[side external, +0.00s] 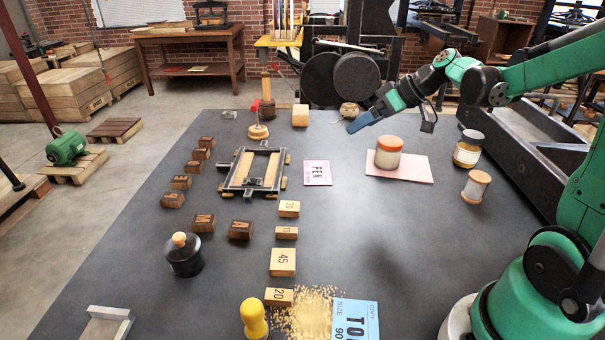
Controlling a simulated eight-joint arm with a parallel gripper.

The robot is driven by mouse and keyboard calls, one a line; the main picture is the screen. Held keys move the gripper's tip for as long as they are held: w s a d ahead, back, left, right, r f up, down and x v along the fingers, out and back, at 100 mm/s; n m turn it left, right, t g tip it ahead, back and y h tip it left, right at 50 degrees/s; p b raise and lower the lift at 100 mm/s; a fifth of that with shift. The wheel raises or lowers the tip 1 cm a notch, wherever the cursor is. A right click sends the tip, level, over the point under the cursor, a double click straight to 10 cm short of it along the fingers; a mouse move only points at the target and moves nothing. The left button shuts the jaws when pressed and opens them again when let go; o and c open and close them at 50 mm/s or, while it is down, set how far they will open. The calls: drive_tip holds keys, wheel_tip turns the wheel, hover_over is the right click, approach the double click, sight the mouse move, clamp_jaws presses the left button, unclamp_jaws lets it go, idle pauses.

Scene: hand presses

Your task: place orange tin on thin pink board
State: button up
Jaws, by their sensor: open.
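A squat round tin with an orange lid and pale sides (388,153) stands upright on the thin pink board (416,171), towards the board's left part. The board lies flat on the dark table. My gripper (356,126) is open, up and to the left of the tin in the picture, apart from it with nothing seen between its fingers. Its blue fingertip points down and left; the other finger is hard to make out.
A jar with a yellowish label (467,151) and a thread spool (475,187) stand right of the board. A small pink printed card (317,173) lies to its left, near a metal frame (254,173). Wooden blocks line the table's left side.

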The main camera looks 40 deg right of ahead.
drive_tip(key=s+a+h, duration=0.1)
drive_tip(key=s+a, duration=0.3)
drive_tip(key=a, duration=0.3)
drive_tip(key=s+a+f+m+h, duration=0.1)
drive_tip(key=s+a+h, duration=0.1)
drive_tip(key=s+a, duration=0.2)
drive_tip(key=a, duration=0.3)
drive_tip(key=shift+s+m+g+h, duration=0.3)
drive_tip(key=shift+s+g, duration=0.1)
